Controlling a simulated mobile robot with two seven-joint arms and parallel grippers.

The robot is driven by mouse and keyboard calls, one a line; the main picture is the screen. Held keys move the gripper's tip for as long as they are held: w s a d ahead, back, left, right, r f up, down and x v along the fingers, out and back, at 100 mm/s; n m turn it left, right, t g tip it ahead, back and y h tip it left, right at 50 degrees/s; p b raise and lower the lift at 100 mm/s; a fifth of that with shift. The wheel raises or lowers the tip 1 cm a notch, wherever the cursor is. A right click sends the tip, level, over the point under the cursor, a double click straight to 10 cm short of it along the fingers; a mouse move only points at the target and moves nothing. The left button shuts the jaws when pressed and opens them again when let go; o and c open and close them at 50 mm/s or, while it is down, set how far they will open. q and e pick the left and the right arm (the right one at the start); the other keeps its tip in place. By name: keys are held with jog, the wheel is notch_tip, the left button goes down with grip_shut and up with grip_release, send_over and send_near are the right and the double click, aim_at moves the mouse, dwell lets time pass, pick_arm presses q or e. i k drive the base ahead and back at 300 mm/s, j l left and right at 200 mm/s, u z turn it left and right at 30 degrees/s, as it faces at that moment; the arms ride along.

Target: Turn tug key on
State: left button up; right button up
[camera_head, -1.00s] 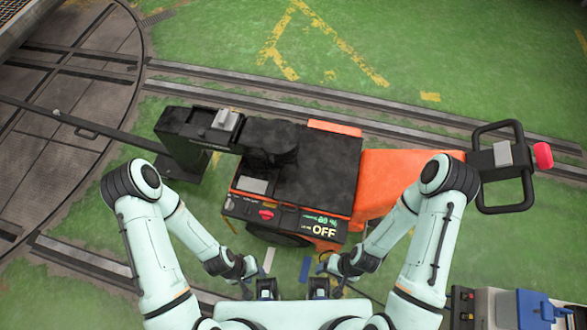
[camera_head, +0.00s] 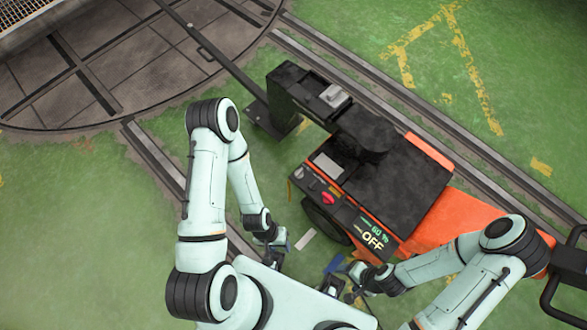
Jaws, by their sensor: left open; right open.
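The tug (camera_head: 400,188) is an orange and black vehicle right of the middle. I cannot tell which fitting is the key. My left gripper (camera_head: 274,258) is open and empty, low in the picture, left of and apart from the panel. My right gripper (camera_head: 335,284) is open and empty, below the OFF display and apart from the tug. Its fingers are small and partly hidden by the wrist.
A dark turntable (camera_head: 100,70) with a railing lies at the upper left. Rails (camera_head: 480,150) run diagonally behind the tug. A long bar (camera_head: 225,62) reaches from the tug's front post over the turntable edge. A black handle (camera_head: 565,275) is at the right edge. Green floor is free at left.

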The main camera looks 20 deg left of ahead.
aim_at(298, 174)
jog(key=k+j+u, duration=0.1)
jog(key=j+u, duration=0.25)
jog(key=j, duration=0.2)
jog(key=i+j, duration=0.1)
jog(key=j, duration=0.65)
jog(key=i+j, duration=0.15)
jog(key=j, duration=0.25)
jog(key=u, duration=0.05)
